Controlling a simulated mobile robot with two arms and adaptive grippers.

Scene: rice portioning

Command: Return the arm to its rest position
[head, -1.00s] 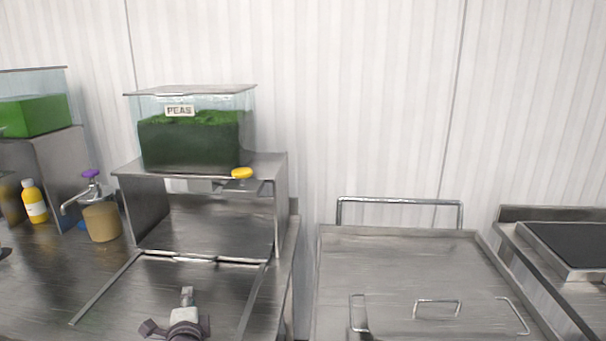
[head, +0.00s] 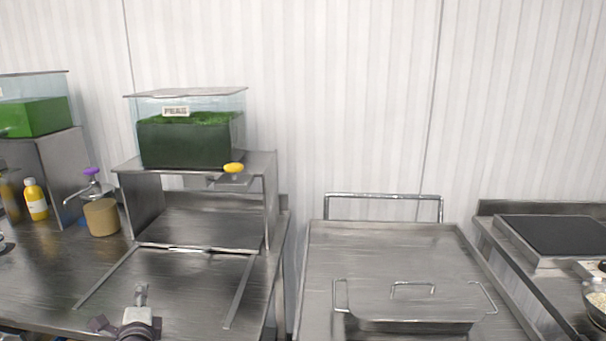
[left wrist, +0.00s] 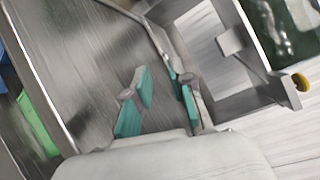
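My left gripper (head: 140,293) is low in the head view, in front of the steel stand under the peas container. Only its upper part and dark joints show there. In the left wrist view its teal-padded fingers (left wrist: 160,88) stand apart with nothing between them. My right gripper is in neither view.
The clear peas container (head: 190,140) stands on a steel stand (head: 268,215) with a yellow knob (head: 234,168). A brown tub (head: 102,218) and yellow bottle (head: 35,200) are at left. A lidded steel pan (head: 410,326) sits on a cart. A bowl (head: 597,305) is at the right edge.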

